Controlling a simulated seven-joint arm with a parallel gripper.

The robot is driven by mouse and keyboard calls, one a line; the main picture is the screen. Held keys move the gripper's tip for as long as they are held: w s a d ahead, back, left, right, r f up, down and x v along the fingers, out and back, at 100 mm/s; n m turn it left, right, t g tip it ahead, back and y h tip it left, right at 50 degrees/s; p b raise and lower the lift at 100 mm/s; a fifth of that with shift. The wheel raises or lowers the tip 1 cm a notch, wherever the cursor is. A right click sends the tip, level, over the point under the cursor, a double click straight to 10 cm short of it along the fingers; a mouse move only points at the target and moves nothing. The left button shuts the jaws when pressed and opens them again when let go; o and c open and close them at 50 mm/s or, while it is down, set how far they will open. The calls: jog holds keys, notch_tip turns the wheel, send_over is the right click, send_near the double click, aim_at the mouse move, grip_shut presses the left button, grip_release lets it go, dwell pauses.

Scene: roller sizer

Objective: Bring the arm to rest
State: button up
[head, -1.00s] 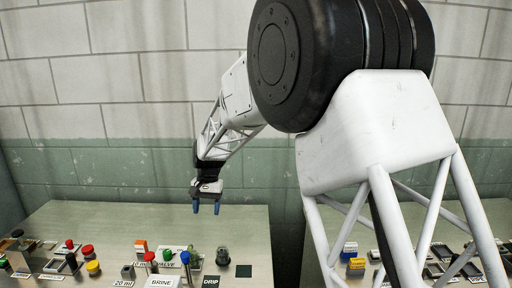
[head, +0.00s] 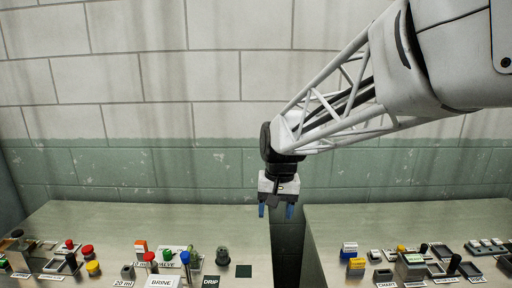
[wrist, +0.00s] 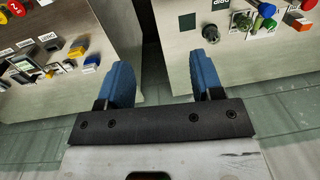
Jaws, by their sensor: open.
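My gripper (head: 276,211) hangs downward in the head view, above the gap between two metal consoles. Its two blue fingers are apart with nothing between them. In the wrist view my gripper (wrist: 160,85) also shows open and empty, with the floor gap beyond the fingers. My arm reaches in from the upper right of the head view.
The left console (head: 120,222) carries several coloured knobs and labels, including a BRINE label (head: 161,282). The right console (head: 420,218) carries yellow and blue blocks (head: 355,266) and several switches. A dark gap (head: 287,245) separates them. A block wall (head: 200,80) stands behind.

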jog(key=s+d+t, duration=0.1)
jog(key=s+d, duration=0.3)
jog(key=s, duration=0.4)
jog(key=s+d+f+t, duration=0.1)
jog(key=s+d, duration=0.4)
jog(key=s, duration=0.3)
jog(key=s+d+f+h, duration=0.1)
jog(key=s+d, duration=0.3)
jog(key=s, duration=0.5)
jog(key=shift+d+f+t, duration=0.2)
jog(key=shift+d+t, duration=0.15)
jog(key=shift+t, duration=0.05)
